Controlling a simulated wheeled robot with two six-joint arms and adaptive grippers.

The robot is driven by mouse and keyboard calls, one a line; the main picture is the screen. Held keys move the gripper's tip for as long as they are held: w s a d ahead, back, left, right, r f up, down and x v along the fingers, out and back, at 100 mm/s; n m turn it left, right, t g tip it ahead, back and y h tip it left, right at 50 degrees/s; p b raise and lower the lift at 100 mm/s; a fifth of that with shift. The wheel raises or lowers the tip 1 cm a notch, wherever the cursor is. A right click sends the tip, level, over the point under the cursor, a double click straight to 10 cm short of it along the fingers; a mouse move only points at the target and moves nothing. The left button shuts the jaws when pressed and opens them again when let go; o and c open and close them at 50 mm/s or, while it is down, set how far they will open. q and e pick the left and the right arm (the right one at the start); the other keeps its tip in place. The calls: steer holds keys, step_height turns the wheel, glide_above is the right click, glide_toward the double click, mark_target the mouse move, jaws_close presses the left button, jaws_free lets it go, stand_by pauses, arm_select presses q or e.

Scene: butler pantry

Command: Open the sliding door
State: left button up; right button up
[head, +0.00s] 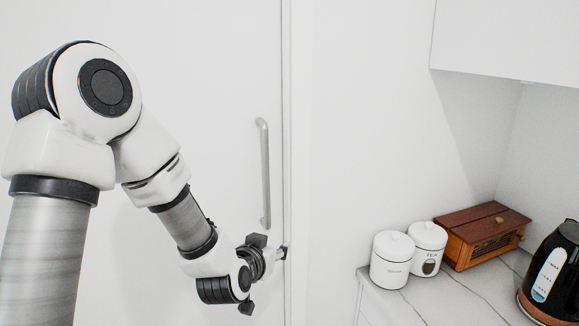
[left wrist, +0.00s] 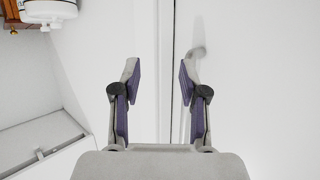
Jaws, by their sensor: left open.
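The white sliding door (head: 215,75) fills the left of the head view, and its edge lies along a vertical frame strip. A grey vertical bar handle (head: 264,175) is fixed near that edge; its end also shows in the left wrist view (left wrist: 197,51), beyond one finger. My left gripper (head: 283,252) is just below and to the right of the handle's lower end, by the door edge. In the left wrist view its two fingers (left wrist: 159,82) are open with nothing between them, and a dark seam runs behind the gap. My right gripper is not in view.
A marble-topped counter (head: 440,301) stands at the right, with two white canisters (head: 392,265), a wooden box (head: 484,222) and a black kettle (head: 557,262). A white wall cabinet (head: 510,38) hangs above. Bare wall lies between door and counter.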

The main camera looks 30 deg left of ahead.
mark_target(264, 162)
arm_select(q)
steer(key=a+r+n+t+y, duration=0.1)
steer(key=a+r+t, duration=0.1)
steer(key=r, duration=0.6)
steer(key=a+r+n+t+y, duration=0.1)
steer(key=a+r+t, duration=0.1)
steer(key=r, duration=0.7)
steer(key=shift+m, duration=0.3)
steer(key=p+x, duration=0.1)
steer(key=x, duration=0.3)
steer(key=p+x, duration=0.1)
steer(key=x, duration=0.1)
steer(key=shift+w+f+p, duration=0.25)
steer(key=shift+w+p, duration=0.05)
steer(key=shift+w, duration=0.05)
steer(key=shift+w+a+f, duration=0.1)
steer(key=shift+w+a, duration=0.15)
steer(key=shift+w, duration=0.05)
steer(key=shift+c, duration=0.3)
steer(key=shift+d, duration=0.1)
jaws_close()
